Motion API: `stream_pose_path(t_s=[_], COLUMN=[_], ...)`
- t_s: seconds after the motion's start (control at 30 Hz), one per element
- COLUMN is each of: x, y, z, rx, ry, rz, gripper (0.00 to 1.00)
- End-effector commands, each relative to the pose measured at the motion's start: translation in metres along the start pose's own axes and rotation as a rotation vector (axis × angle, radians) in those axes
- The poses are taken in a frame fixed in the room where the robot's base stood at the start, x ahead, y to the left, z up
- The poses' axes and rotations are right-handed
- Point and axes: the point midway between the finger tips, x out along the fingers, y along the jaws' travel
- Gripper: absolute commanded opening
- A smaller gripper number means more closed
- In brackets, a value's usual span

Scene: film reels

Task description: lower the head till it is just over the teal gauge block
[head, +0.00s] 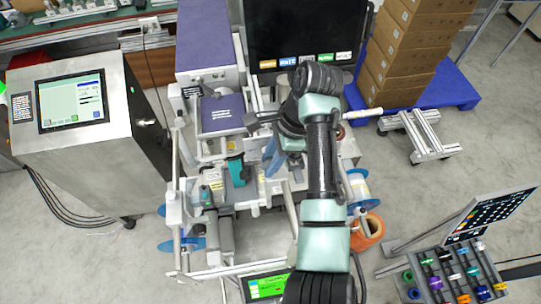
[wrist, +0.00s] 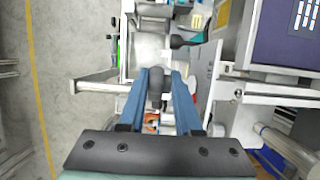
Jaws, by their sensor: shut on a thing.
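My gripper (wrist: 159,76) shows in the wrist view with its two blue fingers on either side of a dark grey rounded handle (wrist: 156,92); it is shut on this handle. In the head view my gripper (head: 271,152) is at the middle of the machine, partly hidden by my arm. A teal block-like part (head: 236,171) stands on the machine to the left of my gripper and a little nearer. I cannot tell for sure that it is the gauge block. The head and its gap over the block cannot be made out clearly.
A purple box (head: 203,40) and a dark monitor (head: 305,32) stand behind the machine. A steel cabinet with a screen (head: 73,101) is at left. Cardboard boxes (head: 405,55) on a blue pallet are at back right. A rack of coloured spools (head: 455,275) is at front right.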

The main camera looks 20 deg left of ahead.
Motion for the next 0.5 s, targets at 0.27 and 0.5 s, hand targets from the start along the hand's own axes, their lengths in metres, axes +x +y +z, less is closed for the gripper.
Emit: stream_pose_path(t_s=[0.27, 0.5], x=[-0.0003, 0.0043], y=[0.0053, 0.0045], z=[0.0064, 0.0084], rx=[0.000, -0.003], ry=[0.194, 0.422], rz=[0.020, 0.018], gripper=[0.00, 0.00])
